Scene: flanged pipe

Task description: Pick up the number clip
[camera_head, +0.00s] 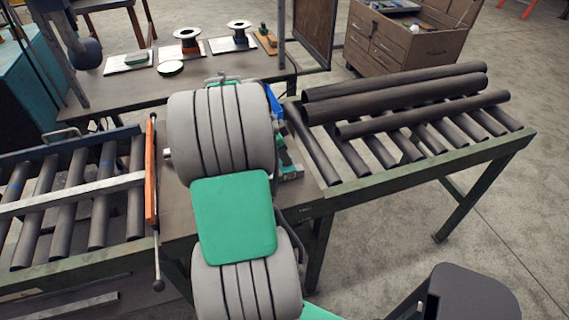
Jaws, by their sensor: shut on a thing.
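My grey and green arm fills the middle of the head view and covers the centre of the bench. My gripper is hidden behind the arm links, so its fingers do not show. I cannot make out the number clip; it may be hidden behind the arm. A blue part (275,103) and a green and grey part (290,171) show just right of the arm, partly covered by it; I cannot tell what they are.
Dark pipes (400,95) lie on the right roller stand. An orange upright bar (151,170) stands at the end of the left rollers (65,205). A drawer cabinet (400,45) stands behind.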

